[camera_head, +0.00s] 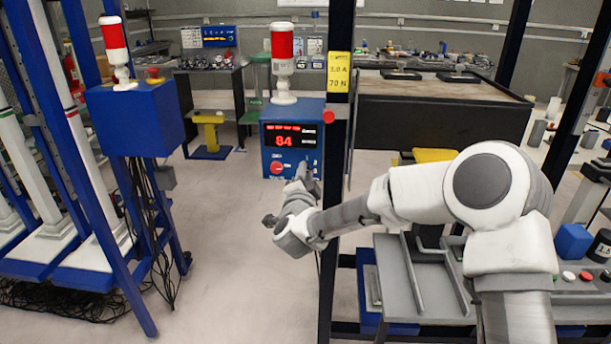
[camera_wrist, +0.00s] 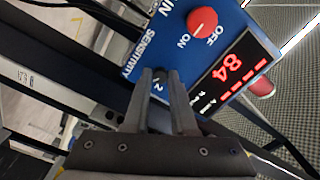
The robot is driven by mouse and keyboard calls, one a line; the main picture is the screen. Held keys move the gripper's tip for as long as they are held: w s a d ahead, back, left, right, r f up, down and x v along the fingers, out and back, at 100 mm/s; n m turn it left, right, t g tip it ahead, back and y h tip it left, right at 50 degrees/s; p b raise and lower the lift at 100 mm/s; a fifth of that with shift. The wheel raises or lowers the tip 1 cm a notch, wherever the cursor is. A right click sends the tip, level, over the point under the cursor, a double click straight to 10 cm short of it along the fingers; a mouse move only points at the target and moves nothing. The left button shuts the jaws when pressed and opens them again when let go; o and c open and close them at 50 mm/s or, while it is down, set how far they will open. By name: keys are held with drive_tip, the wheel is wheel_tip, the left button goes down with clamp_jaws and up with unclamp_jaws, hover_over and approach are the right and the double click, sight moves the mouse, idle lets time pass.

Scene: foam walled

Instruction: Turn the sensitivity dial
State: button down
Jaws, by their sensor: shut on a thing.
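The blue control box (camera_head: 293,110) is mounted by a dark post and shows a red "84" on its display (camera_head: 284,141). It fills the upper part of the wrist view (camera_wrist: 172,50). In the head view my gripper (camera_head: 303,172) reaches the box's lower right and hides the dial.
A red OFF/ON knob (camera_wrist: 202,20) sits on the same face near the dial. A red-and-white beacon (camera_head: 283,60) stands on top of the box. A dark post (camera_head: 337,170) with a yellow sign (camera_head: 339,73) is close on the right. Open floor (camera_head: 235,220) lies to the left.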

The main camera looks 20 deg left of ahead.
drive_tip(key=c, duration=0.7)
unclamp_jaws()
drive_tip(key=shift+c, duration=0.2)
drive_tip(key=v, duration=1.7)
drive_tip(key=shift+s+p, duration=0.15)
drive_tip(key=shift+p, duration=0.15)
drive_tip(key=shift+d, duration=0.1)
